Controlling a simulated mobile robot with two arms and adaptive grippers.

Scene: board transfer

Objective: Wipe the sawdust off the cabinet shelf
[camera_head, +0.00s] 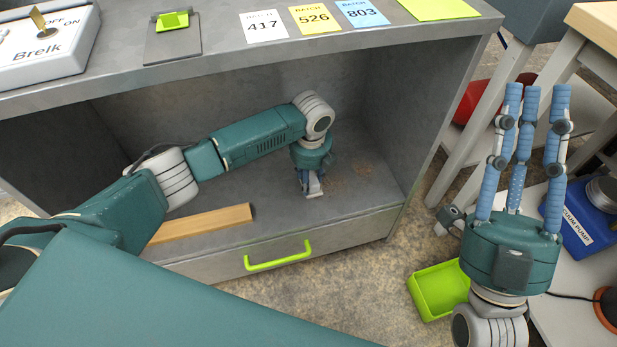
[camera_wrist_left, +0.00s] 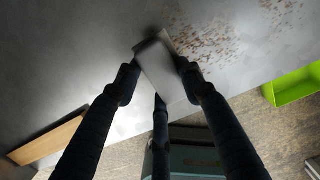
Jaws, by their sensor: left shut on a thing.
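The cabinet shelf (camera_head: 235,225) is the grey floor of an open compartment. Brown sawdust (camera_head: 350,178) lies scattered on its right part; it also shows at the top of the left wrist view (camera_wrist_left: 215,38). My left gripper (camera_head: 311,180) points down inside the compartment, just left of the sawdust. It is shut on a pale flat block (camera_wrist_left: 160,68), held at or close to the shelf; contact is hard to tell. In the head view, the gripper hides most of the block. My right gripper (camera_head: 521,95) is outside the cabinet at the right, its fingers pointing up, apart and empty.
A wooden strip (camera_head: 205,224) lies on the shelf at the front left. Below is a drawer with a green handle (camera_head: 278,258). A green bin (camera_head: 437,290) stands on the floor at the right. The cabinet top (camera_head: 225,50) and side wall (camera_head: 425,110) bound the compartment.

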